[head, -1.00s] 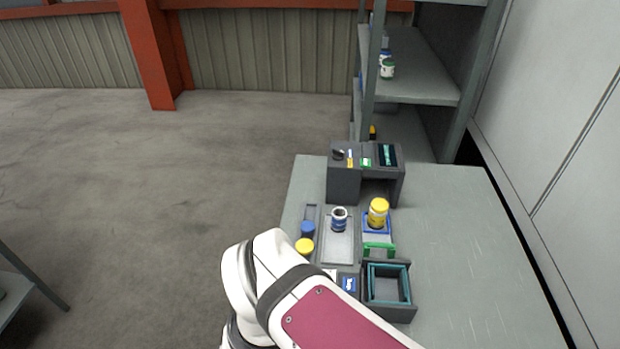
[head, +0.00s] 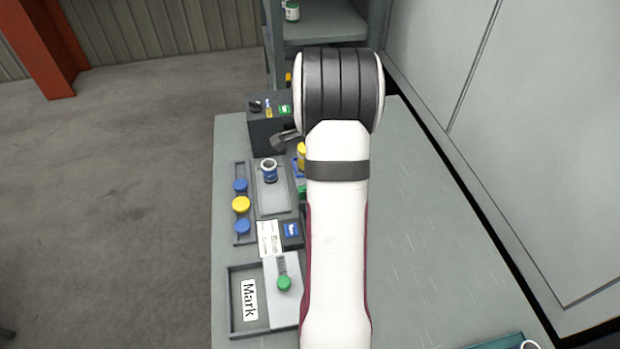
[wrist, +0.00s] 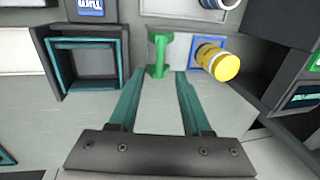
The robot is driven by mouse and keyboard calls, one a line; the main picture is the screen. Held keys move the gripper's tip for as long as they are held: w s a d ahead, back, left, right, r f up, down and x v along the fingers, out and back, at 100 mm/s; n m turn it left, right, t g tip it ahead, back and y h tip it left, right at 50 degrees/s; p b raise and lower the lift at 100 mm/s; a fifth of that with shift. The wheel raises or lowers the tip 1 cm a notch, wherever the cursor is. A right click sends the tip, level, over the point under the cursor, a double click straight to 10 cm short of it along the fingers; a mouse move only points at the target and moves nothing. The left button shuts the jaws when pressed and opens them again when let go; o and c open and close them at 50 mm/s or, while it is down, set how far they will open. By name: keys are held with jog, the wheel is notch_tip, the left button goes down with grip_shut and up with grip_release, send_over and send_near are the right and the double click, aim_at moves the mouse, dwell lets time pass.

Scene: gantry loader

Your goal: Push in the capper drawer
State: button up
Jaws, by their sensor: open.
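The capper (head: 262,135) is a dark block with small controls on top, at the back of the table. Its drawer is out towards the front, a grey slide (wrist: 181,48) with a blue square frame and a green handle (wrist: 158,58). A yellow-capped jar (wrist: 222,65) stands in the blue frame. My gripper (wrist: 160,74) is open and empty, its teal fingers pointing at the handle. In the wrist view the handle's lower part shows between the fingertips; I cannot tell whether they touch. In the head view my arm hides most of the drawer.
A dark box with a teal rim (wrist: 88,65) is left of the handle. A tray with a blue-rimmed jar (head: 268,172), a rack of blue and yellow caps (head: 240,204) and a "Mark" tray (head: 249,300) lie left of my arm.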

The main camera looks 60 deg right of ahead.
jog(key=f, duration=0.4)
jog(key=w+d+f, duration=0.1)
jog(key=f, duration=0.1)
grip_shut()
dwell(1.2)
